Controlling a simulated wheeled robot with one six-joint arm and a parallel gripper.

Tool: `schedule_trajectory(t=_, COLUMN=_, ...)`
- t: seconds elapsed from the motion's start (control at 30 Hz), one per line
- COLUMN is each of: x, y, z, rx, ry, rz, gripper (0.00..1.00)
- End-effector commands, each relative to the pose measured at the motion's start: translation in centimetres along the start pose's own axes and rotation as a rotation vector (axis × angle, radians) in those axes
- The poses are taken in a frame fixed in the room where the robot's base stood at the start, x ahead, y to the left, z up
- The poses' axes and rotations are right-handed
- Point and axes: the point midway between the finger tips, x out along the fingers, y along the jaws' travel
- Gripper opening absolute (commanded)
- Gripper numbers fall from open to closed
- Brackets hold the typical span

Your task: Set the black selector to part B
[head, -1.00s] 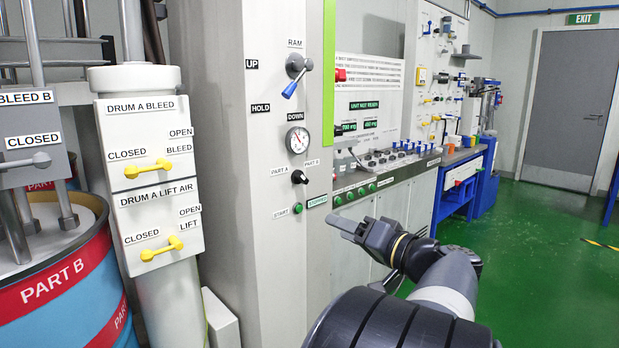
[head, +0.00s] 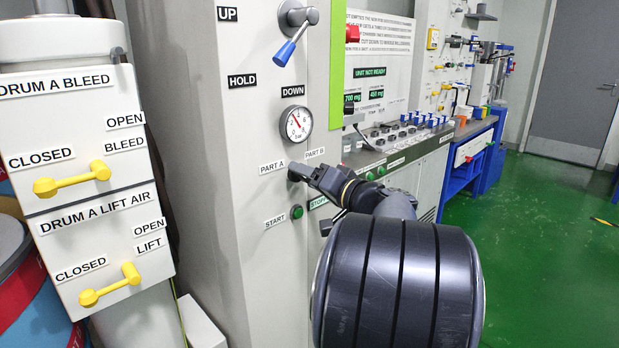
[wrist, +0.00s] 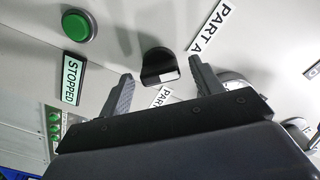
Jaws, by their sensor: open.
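The black selector (wrist: 158,68) is a small dark knob with a pale mark on the grey panel, between the PART A label (head: 272,168) and the PART B label (head: 315,152). In the head view my gripper (head: 300,174) covers most of it, so its pointing direction is hard to tell there. In the wrist view my gripper (wrist: 158,82) is open, with one finger on each side of the knob. The fingertips are close to the knob with visible gaps; I see no grip on it.
Below are the green START button (head: 297,212) and the STOPPED label (wrist: 71,82). Above are a pressure gauge (head: 296,124) and the blue-tipped RAM lever (head: 290,42). Yellow-handled drum valves (head: 72,180) stand at left. The green floor (head: 550,230) at right is clear.

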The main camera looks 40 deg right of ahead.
Motion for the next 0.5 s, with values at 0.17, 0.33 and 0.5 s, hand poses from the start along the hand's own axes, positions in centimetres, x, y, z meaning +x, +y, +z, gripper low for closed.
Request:
schedule_trajectory(t=0.17, x=0.02, y=0.00, z=-0.01, rx=0.000, ry=0.000, rz=0.000, gripper=0.62)
schedule_trajectory(t=0.33, x=0.01, y=0.00, z=0.00, rx=0.000, ry=0.000, rz=0.000, gripper=0.51)
schedule_trajectory(t=0.5, x=0.00, y=0.00, z=0.00, rx=0.000, ry=0.000, rz=0.000, gripper=0.37)
